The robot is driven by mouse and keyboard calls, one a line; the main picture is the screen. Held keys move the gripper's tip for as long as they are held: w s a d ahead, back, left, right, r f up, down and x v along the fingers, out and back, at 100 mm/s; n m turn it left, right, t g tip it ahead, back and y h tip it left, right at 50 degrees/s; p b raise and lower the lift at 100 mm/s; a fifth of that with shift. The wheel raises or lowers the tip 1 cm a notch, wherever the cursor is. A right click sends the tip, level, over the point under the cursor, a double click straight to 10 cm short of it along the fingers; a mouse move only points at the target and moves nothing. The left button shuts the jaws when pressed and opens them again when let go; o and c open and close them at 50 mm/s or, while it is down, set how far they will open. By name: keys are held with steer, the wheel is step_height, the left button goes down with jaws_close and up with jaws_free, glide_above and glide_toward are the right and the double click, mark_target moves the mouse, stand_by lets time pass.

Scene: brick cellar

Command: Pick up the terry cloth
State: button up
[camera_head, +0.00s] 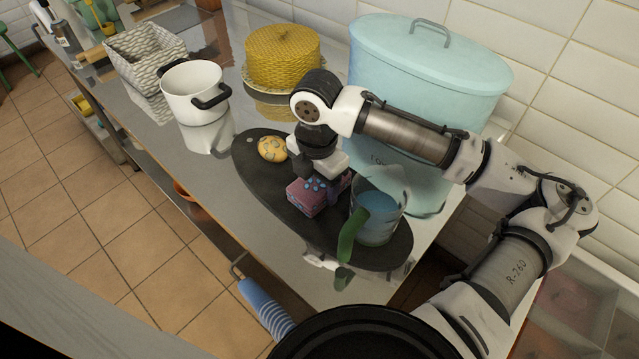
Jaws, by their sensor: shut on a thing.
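A pink-purple folded cloth with blue spots (307,199), which I take for the terry cloth, lies as a small block on a dark oval board (262,178). My gripper (318,178) points down from above and is shut on the cloth's upper part. The fingers and my wrist hide part of the cloth. The cloth appears to be at board height; I cannot tell whether it is lifted clear of it.
A clear glass with blue contents (378,222) and a green curved thing (347,240) stand close right of the cloth. A round cookie (272,149) lies left. A large pale-blue lidded bin (430,75), a white pot (194,88) and a yellow woven cake-like thing (283,55) stand behind.

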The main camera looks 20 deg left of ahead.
mark_target(317, 182)
steer(key=shift+r, duration=0.15)
steer(key=shift+c, duration=0.2)
step_height(317, 182, up, 20)
steer(key=b, duration=0.1)
stand_by(0.4)
